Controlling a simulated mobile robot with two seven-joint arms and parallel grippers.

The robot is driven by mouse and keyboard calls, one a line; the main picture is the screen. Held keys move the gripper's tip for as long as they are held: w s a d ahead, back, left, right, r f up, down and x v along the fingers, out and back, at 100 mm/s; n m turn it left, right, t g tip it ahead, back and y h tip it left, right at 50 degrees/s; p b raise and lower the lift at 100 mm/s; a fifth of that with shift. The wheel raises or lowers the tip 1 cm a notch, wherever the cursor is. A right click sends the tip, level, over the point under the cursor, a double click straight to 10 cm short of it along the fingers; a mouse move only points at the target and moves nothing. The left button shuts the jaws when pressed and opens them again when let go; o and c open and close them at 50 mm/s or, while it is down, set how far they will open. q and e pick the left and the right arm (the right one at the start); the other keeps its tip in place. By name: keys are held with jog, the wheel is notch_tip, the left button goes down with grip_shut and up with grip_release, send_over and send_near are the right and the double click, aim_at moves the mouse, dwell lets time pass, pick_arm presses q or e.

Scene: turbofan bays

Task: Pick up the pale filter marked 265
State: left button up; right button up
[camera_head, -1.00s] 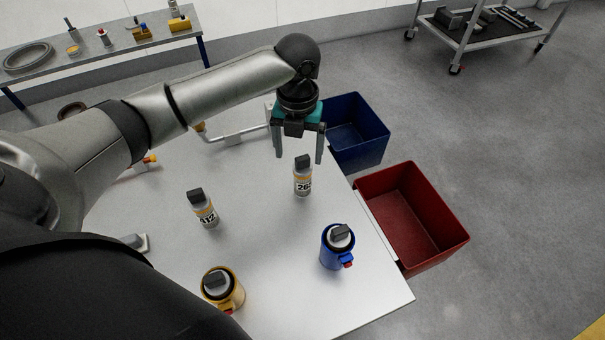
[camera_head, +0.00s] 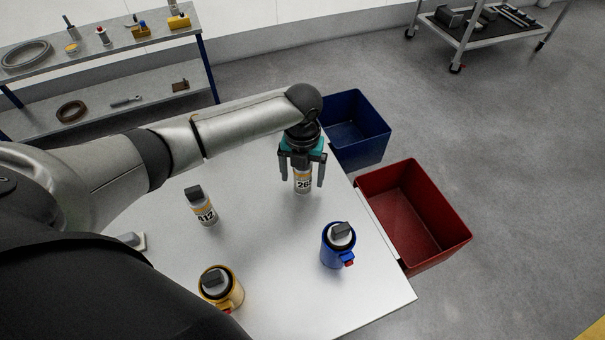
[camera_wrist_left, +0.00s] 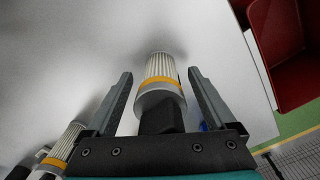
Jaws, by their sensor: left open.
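The pale filter marked 265 (camera_head: 303,182) stands upright on the table, its top hidden behind my left gripper in the head view. My left gripper (camera_head: 302,184) is open and points down, with one finger on each side of the filter. In the left wrist view the filter (camera_wrist_left: 160,80), with an orange band and dark cap, sits between the open fingers (camera_wrist_left: 160,85), with a gap on both sides. A second pale filter, marked 412 (camera_head: 204,211), stands to the left on the table. My right gripper is not in view.
A blue canister (camera_head: 336,250) and a yellow canister (camera_head: 222,290) stand on the table (camera_head: 280,270) nearer the front. A blue bin (camera_head: 362,150) and a red bin (camera_head: 405,215) lie beyond the right edge. A shelf (camera_head: 110,60) stands back left.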

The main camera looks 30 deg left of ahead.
pick_arm(q)
jog(key=shift+c, duration=0.3)
jog(key=shift+r, duration=0.1)
grip_shut()
dwell(0.4)
